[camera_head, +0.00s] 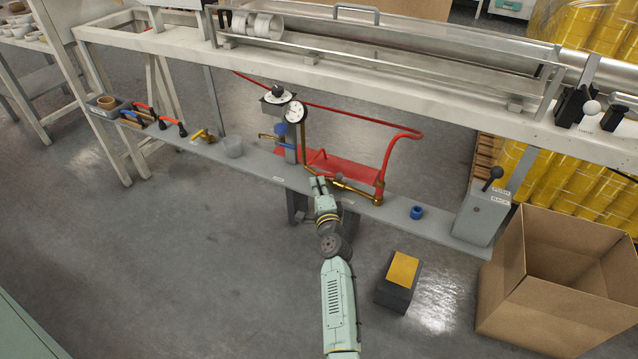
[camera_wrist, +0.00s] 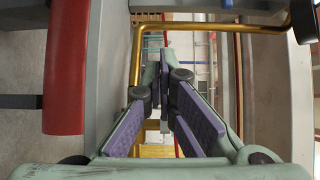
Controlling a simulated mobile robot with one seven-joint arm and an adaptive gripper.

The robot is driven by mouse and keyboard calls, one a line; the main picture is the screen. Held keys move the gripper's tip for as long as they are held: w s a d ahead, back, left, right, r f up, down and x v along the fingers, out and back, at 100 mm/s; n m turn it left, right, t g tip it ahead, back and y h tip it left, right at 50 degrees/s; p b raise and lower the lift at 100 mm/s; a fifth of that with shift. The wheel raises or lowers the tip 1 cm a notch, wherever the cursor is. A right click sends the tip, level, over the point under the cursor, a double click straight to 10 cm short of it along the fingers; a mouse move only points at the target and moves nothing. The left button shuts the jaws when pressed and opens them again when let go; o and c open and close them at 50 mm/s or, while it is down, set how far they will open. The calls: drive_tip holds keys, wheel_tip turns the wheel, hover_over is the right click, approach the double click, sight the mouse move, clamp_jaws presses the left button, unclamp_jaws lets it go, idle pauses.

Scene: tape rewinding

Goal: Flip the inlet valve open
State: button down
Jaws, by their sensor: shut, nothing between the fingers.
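A brass pipe (camera_head: 352,187) runs along the grey shelf and joins a red pipe (camera_head: 390,160) at the right. In the wrist view the brass pipe (camera_wrist: 210,28) bends across the top and down the left of my fingers. I cannot clearly make out the inlet valve's handle; small fittings sit on the pipe near my gripper. My gripper (camera_head: 318,181) is at the shelf's front edge, just left of these fittings. In the wrist view its purple-padded fingers (camera_wrist: 166,60) are closed together with nothing between them. I cannot tell whether they touch the pipe.
A pressure gauge (camera_head: 295,111) stands above the shelf (camera_head: 252,164), with a red tray (camera_head: 345,170) behind the pipe. A cardboard box (camera_head: 510,280) stands on the floor.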

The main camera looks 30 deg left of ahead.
drive_tip(key=shift+r, duration=0.1)
drive_tip(key=shift+a+p, duration=0.2)
drive_tip(key=shift+p, duration=0.1)
drive_tip(key=shift+a+m+t+h+p, duration=0.15)
drive_tip(key=shift+m+t+h+p, duration=0.15)
drive_tip(key=shift+h+p, duration=0.1)
drive_tip(key=shift+w+a, duration=0.1)
drive_tip(key=shift+w+a+r+m+t+h+p, duration=0.1)
drive_tip(key=shift+a+m+t+h+p, duration=0.15)
drive_tip(key=shift+m+h+p, duration=0.4)
drive_tip(key=shift+w+m+t+h+p, duration=0.3)
drive_tip(key=shift+t+h+p, duration=0.2)
drive_tip(key=shift+p, duration=0.55)
drive_tip(key=shift+w+f+m+h+p, duration=0.2)
drive_tip(key=shift+m+h+p, duration=0.05)
drive_tip(key=shift+h+p, duration=0.25)
